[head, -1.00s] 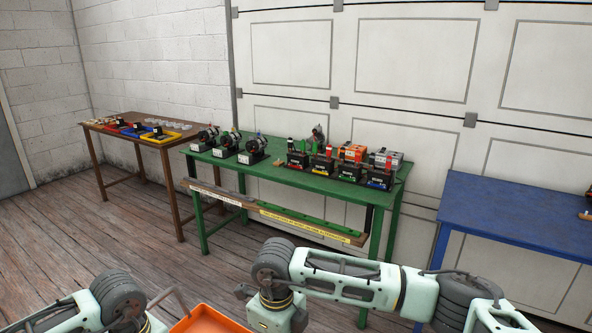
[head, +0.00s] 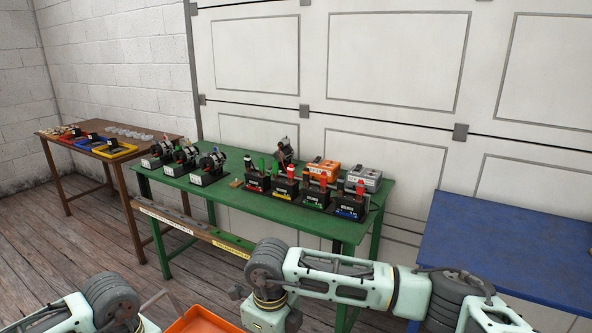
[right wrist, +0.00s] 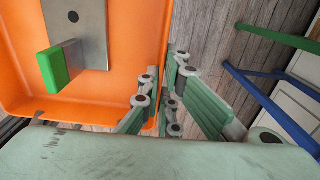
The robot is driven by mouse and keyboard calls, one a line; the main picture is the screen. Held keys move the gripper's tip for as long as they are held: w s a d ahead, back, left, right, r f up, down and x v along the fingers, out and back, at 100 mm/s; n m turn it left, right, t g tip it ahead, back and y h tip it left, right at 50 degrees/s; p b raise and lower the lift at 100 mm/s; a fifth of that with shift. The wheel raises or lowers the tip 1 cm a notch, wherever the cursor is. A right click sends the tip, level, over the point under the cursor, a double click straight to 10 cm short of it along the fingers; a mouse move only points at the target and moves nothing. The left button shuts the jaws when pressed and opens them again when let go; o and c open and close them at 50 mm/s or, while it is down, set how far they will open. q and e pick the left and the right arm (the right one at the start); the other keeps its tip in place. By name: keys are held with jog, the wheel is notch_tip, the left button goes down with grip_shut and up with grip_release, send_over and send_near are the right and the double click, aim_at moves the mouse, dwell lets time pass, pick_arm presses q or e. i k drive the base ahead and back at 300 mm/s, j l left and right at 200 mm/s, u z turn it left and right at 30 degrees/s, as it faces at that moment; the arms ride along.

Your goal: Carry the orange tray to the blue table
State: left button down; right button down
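The orange tray (head: 203,321) is at the bottom edge of the head view, between my two arms and mostly cut off. In the right wrist view the tray (right wrist: 110,95) holds a grey metal plate (right wrist: 88,35) with a green block (right wrist: 55,72). My right gripper (right wrist: 174,72) is closed around the tray's side wall, its fingers on either side of it. My left arm reaches to the tray's left side in the head view, but its fingertips are hidden. The blue table (head: 500,245) stands at the right, its near top bare.
A green table (head: 230,190) stands ahead, carrying alternators and several black units with coloured parts. A brown table (head: 95,150) with small coloured trays is at the far left. Wooden floor (head: 90,240) is open at the left.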

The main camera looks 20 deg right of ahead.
aim_at(501, 253)
jog(key=i+l, duration=0.1)
jog(key=l, duration=0.3)
jog(key=i+l, duration=0.1)
jog(key=l, duration=0.25)
jog(key=i+l, duration=0.1)
jog(key=l, duration=0.3)
jog(key=i+l, duration=0.1)
jog(key=l, duration=0.95)
jog(key=k+l, duration=0.15)
jog(key=l, duration=2.55)
